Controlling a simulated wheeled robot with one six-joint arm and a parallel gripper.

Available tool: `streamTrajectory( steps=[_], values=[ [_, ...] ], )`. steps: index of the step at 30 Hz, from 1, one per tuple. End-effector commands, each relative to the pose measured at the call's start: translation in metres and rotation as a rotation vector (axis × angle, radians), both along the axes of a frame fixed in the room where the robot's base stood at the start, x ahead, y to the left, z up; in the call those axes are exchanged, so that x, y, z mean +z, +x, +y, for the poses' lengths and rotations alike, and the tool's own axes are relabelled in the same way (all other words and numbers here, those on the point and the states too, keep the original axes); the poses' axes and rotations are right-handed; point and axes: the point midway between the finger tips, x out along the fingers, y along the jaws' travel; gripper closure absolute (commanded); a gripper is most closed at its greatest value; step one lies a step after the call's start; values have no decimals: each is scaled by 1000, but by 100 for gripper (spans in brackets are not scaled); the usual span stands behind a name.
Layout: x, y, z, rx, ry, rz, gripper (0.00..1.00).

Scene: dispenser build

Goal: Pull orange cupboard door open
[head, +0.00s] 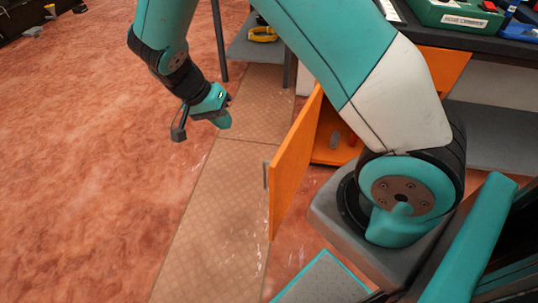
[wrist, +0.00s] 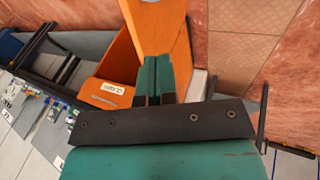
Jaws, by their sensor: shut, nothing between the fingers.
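The orange cupboard door (head: 290,165) stands swung out from the bench, over the tiled strip of floor. A slim grey handle (head: 266,175) is on its outer edge. Behind the door, part of the orange cupboard interior (head: 322,154) shows with small items in it; my arm hides the rest. My gripper (head: 224,122) is to the left of the door and apart from its handle. In the wrist view my gripper's teal fingers (wrist: 156,78) are together and empty, with the orange door (wrist: 158,28) beyond them and a labelled orange front (wrist: 108,92) beside them.
The dark bench top (head: 490,42) at the upper right carries a green labelled box (head: 455,14) and blue bins. A grey shelf (head: 250,52) with a yellow item stands at the top. The reddish floor (head: 90,150) on the left is mostly clear.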

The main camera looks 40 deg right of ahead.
Motion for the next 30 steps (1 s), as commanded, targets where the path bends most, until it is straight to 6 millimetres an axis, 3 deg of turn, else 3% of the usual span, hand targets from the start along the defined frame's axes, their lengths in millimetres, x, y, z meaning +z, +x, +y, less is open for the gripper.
streamTrajectory(
  steps=[1,3,14,24,30],
  values=[
    [-22,3,-8,-68,-64,-5,100],
    [-38,6,-16,-148,-137,-26,100],
    [-75,1,-42,-250,-234,-55,100],
    [-133,-20,-80,-249,-232,-53,100],
    [-135,-45,-92,-247,-230,-54,100]
  ],
)
